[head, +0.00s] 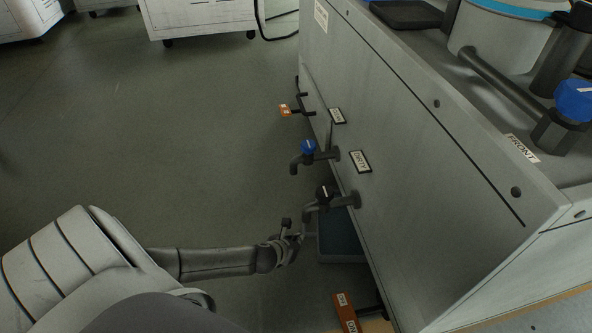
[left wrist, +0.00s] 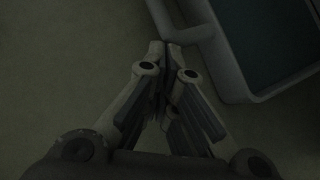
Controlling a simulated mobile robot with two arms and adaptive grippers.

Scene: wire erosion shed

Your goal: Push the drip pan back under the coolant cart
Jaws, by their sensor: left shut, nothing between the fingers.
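The coolant cart (head: 425,215) is a large grey cabinet on the right of the head view, with taps on its side. The drip pan (head: 342,258), grey-rimmed with a dark teal inside, sits low beside the cart's side under the taps. Part of it is hidden by the cart and a tap. In the left wrist view the pan's rim (left wrist: 228,72) and a bar-like handle (left wrist: 186,35) show at the upper right. My left gripper (head: 290,243) is shut and empty, just left of the pan. Its fingertips (left wrist: 167,62) are close to the handle; I cannot tell whether they touch.
A blue-handled tap (head: 308,147) and a black-handled tap (head: 323,193) stick out above the pan. An orange-tagged lever (head: 345,312) is nearer. White wheeled cabinets (head: 205,14) stand at the back. The floor on the left is clear.

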